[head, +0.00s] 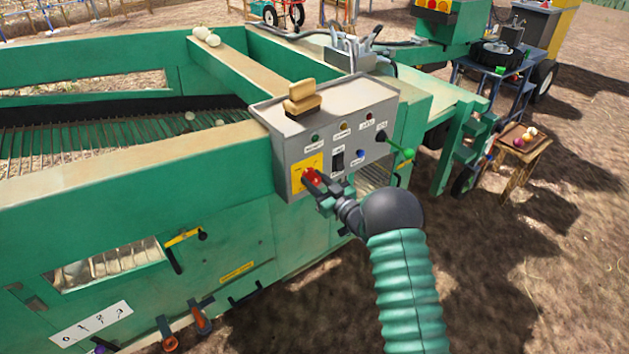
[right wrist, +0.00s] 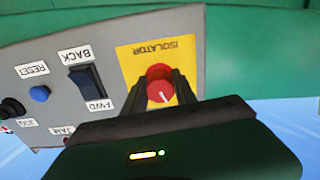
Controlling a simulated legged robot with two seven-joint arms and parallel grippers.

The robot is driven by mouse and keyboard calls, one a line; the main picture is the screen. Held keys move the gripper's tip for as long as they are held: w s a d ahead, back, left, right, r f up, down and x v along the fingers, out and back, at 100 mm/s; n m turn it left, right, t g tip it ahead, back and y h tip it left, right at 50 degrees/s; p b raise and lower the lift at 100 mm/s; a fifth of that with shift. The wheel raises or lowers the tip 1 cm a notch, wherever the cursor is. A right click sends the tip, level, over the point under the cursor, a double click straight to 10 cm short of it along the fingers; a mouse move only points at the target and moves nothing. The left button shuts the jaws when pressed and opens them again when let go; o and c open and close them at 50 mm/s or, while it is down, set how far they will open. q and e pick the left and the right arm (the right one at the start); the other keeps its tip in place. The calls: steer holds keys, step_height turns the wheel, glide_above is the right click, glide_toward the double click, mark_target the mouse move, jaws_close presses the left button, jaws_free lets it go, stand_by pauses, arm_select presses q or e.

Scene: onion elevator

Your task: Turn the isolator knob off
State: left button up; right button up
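The red isolator knob (head: 311,176) sits on a yellow plate (head: 298,173) at the lower left of the grey control box (head: 340,103). In the right wrist view the knob (right wrist: 159,88) has a white pointer line, and the yellow plate (right wrist: 163,48) reads ISOLATOR. My right gripper (head: 319,184) is at the knob, with one dark finger on each side of it in the right wrist view (right wrist: 160,90). The fingers look close to or touching the knob's sides; whether they grip it is unclear. My left gripper is not in view.
Beside the knob are a black BACK/FWD rocker switch (right wrist: 88,86), a blue RESET button (right wrist: 39,93) and a green-tipped lever (head: 405,153). The green machine (head: 120,215) fills the left; open ground lies right.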

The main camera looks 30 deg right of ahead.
jaws_close()
steer(key=n+b, duration=0.3)
steer(key=n, duration=0.1)
steer(key=shift+f, duration=0.25)
steer(key=shift+r+n+b, duration=0.2)
steer(key=shift+n+b, duration=0.2)
steer(key=shift+n, duration=0.3)
steer(key=o, duration=0.7)
jaws_free()
steer(key=s, duration=0.5)
steer(key=s+d, duration=0.1)
steer(key=s, duration=0.5)
steer(key=s+p, duration=0.1)
steer(key=s, duration=0.4)
steer(key=shift+s+d, duration=0.35)
